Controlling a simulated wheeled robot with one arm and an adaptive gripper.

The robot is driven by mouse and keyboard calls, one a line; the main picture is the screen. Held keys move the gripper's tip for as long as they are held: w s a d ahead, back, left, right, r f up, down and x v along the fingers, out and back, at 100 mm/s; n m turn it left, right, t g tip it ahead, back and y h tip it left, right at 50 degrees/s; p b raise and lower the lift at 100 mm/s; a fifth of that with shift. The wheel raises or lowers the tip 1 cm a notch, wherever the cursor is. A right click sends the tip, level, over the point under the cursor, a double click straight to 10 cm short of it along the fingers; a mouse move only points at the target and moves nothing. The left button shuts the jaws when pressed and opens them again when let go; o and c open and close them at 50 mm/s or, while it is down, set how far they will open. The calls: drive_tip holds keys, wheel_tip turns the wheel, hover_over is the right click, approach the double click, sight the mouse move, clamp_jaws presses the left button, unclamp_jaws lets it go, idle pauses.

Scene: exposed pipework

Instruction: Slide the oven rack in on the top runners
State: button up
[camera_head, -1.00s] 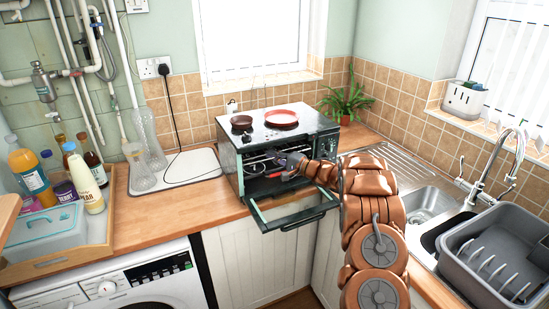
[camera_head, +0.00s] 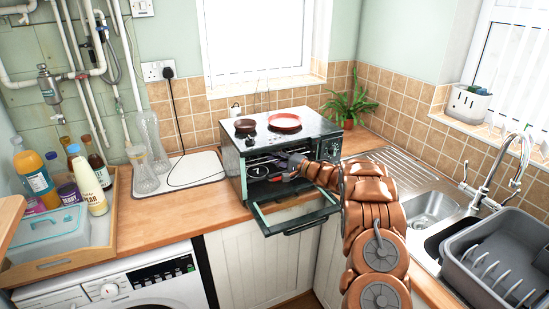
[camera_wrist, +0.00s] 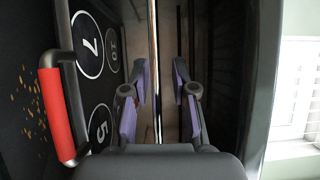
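The small oven (camera_head: 288,150) stands on the counter with its door (camera_head: 298,217) folded down open. Light wires, which look like the oven rack (camera_head: 262,160), show in the upper part of its opening. My gripper (camera_head: 287,163) is at the opening, reaching in from the right. In the wrist view its two purple-padded fingers (camera_wrist: 158,100) are apart, with a thin bright metal bar (camera_wrist: 154,45) running between them. The bar looks like the rack's front edge, but I cannot tell for sure. I cannot make out which runners the rack is on.
A red handle (camera_wrist: 62,115) and a dark panel with numbered circles lie left of the fingers in the wrist view. The sink (camera_head: 430,210) is right of my arm; a bottle tray (camera_head: 60,262) is far left.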

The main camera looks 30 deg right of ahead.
drive_tip(key=shift+o, duration=0.5)
drive_tip(key=v, duration=1.2)
